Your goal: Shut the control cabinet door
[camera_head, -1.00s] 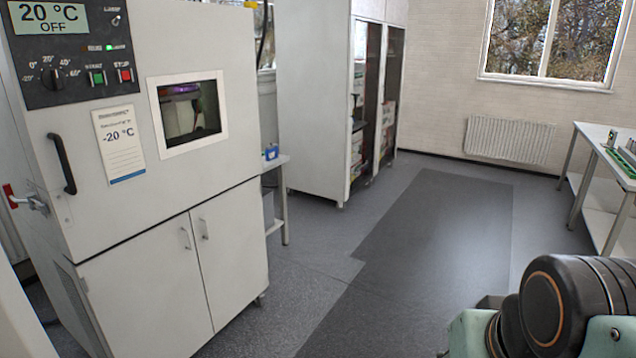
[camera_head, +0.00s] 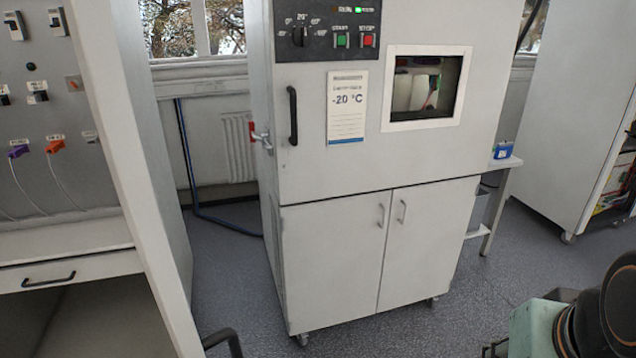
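No thing in view is clearly marked as the control cabinet. A grey-white cabinet (camera_head: 118,110) stands at the left edge, with switches and plugged leads on its inner panel (camera_head: 50,140). I cannot tell whether the pale upright at its right is a side wall or a door. The climate chamber (camera_head: 300,170) stands in the middle on castors, with its windowed upper door (camera_head: 385,168) and two lower doors (camera_head: 335,255) shut. Part of my arm shows at the lower right.
A black bar (camera_head: 222,338) shows at the bottom. A small side table (camera_head: 505,163) and tall white cabinet (camera_head: 565,100) stand to the right.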

